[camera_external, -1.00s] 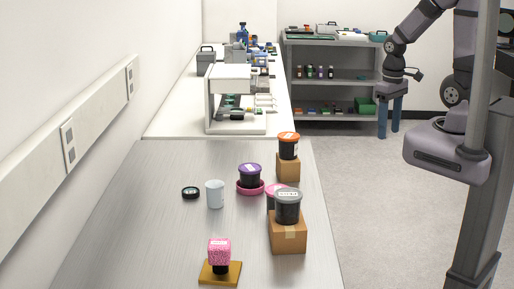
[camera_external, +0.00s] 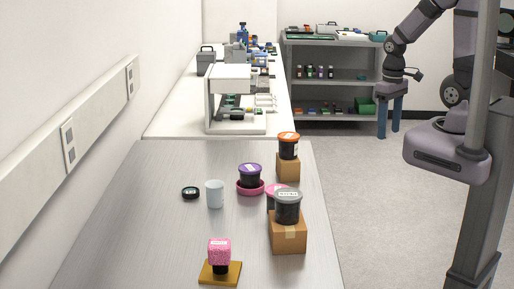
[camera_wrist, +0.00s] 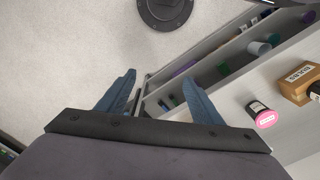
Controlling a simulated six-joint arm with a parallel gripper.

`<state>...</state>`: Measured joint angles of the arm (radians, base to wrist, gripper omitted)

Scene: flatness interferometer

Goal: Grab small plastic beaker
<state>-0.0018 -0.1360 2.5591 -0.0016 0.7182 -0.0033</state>
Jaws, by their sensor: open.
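The small plastic beaker (camera_external: 215,194) is a pale bluish-white cup standing upright on the metal table, left of the middle, in the external view. My gripper (camera_external: 389,119) hangs over the floor to the right of the table, well away from the beaker. Its two blue fingers point down, apart and empty. In the wrist view my gripper (camera_wrist: 159,78) also shows spread fingers with nothing between them.
Jars on cardboard boxes (camera_external: 288,236) line the right edge. Open floor lies right of the table.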

